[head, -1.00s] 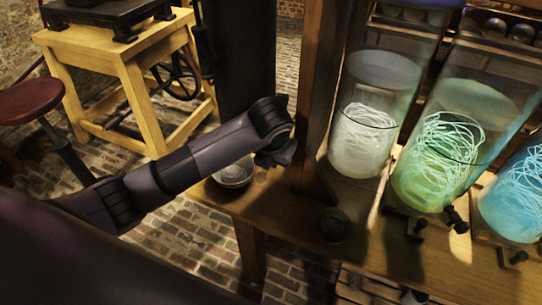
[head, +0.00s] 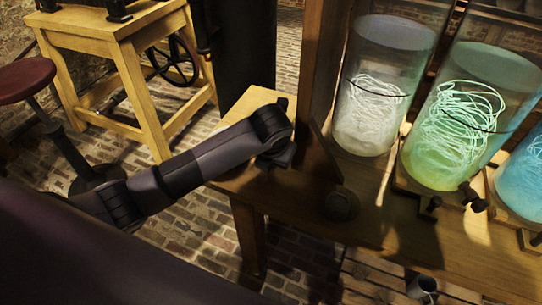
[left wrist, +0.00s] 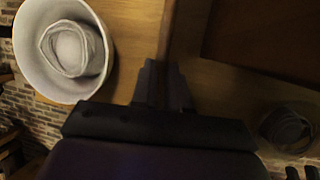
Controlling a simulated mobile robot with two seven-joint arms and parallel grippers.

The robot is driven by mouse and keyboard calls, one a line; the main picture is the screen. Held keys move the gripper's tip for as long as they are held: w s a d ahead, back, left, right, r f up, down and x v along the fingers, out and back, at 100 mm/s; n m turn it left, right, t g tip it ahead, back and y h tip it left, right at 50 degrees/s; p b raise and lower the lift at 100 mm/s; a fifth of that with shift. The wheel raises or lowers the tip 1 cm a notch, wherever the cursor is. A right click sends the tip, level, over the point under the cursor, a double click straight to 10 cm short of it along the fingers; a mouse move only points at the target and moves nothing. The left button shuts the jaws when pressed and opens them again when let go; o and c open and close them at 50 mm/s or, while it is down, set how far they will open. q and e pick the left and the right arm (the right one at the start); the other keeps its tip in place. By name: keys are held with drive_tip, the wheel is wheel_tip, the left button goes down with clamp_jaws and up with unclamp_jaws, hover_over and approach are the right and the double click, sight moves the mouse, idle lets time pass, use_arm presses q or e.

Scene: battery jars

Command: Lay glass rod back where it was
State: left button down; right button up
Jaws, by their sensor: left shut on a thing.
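My left gripper (head: 275,152) is over the near left end of the wooden bench, beside an upright wooden post. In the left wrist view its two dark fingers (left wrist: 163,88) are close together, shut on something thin. I take that to be the glass rod, but I cannot make out its outline against the wood. My right gripper is not in view.
A pale bowl (left wrist: 28,70) with a greyish cloth-like thing (left wrist: 72,48) in it sits left of the fingers. A dark round object (head: 341,204) lies right of the post (head: 318,70). Tall glass jars (head: 372,105) with glowing coils stand at the right. A stool (head: 25,80) is far left.

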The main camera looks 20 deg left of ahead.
use_arm(q)
drive_tip(key=shift+f, duration=0.45)
drive_tip(key=c, duration=1.1)
unclamp_jaws()
drive_tip(key=shift+o, duration=0.2)
